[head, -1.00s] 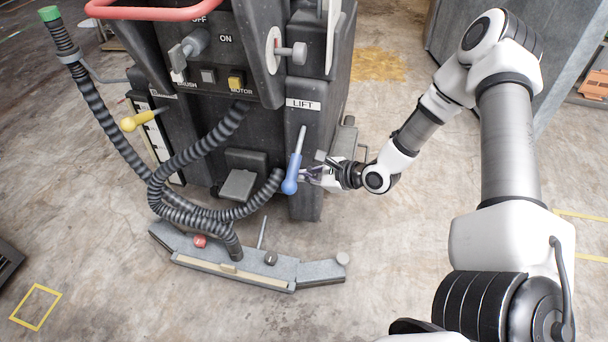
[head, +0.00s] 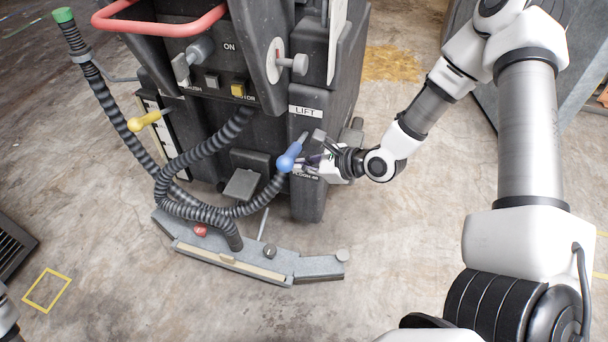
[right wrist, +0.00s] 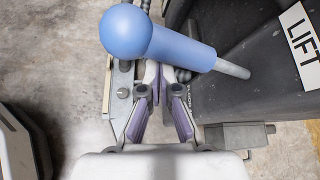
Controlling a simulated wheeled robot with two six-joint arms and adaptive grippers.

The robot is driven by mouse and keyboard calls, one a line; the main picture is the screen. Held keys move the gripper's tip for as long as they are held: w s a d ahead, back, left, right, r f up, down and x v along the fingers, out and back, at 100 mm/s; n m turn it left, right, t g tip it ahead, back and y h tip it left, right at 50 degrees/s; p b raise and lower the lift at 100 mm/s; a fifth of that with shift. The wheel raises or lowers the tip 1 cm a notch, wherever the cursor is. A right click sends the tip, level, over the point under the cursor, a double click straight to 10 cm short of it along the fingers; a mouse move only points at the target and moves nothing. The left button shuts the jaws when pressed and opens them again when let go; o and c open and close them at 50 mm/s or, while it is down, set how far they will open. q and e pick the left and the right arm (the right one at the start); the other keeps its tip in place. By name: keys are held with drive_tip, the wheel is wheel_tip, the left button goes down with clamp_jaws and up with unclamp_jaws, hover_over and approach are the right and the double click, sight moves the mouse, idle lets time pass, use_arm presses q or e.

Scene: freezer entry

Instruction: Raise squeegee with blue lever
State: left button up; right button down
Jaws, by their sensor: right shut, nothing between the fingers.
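The blue lever (head: 290,157) is on the black machine beside the LIFT label (head: 305,111). Its round knob points toward me, lower left of its grey shaft. In the right wrist view the blue lever (right wrist: 180,47) crosses in front of my right gripper (right wrist: 160,75). My right gripper (head: 312,160) is shut and empty, with its fingertips at the lever's underside. Whether they touch is hard to tell. The grey squeegee (head: 310,268) is low at the machine's foot, close to the floor.
A ribbed hose (head: 165,185) loops left of the lever down to the squeegee. A yellow lever (head: 147,121) is further left. A red handle (head: 165,28) and a dark pedal (head: 241,185) are on the machine. The floor right of the machine is clear.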

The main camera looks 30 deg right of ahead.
drive_tip(key=shift+w+d+r+p, duration=0.15)
drive_tip(key=shift+r+p, duration=0.15)
drive_tip(key=shift+r, duration=0.2)
drive_tip(key=shift+w+r+p, duration=0.1)
drive_tip(key=shift+r+p, duration=0.15)
drive_tip(key=shift+r, duration=0.25)
drive_tip(key=shift+w+d+r, duration=0.1)
wheel_tip(320, 180, down, 6)
drive_tip(key=s+r+b, duration=0.1)
drive_tip(key=s+b, duration=0.1)
drive_tip(key=b, duration=0.2)
drive_tip(key=s+d+r+p, duration=0.5)
drive_tip(key=d+p, duration=0.1)
drive_tip(key=p, duration=0.5)
drive_tip(key=shift+s, duration=0.25)
drive_tip(key=shift+d, duration=0.1)
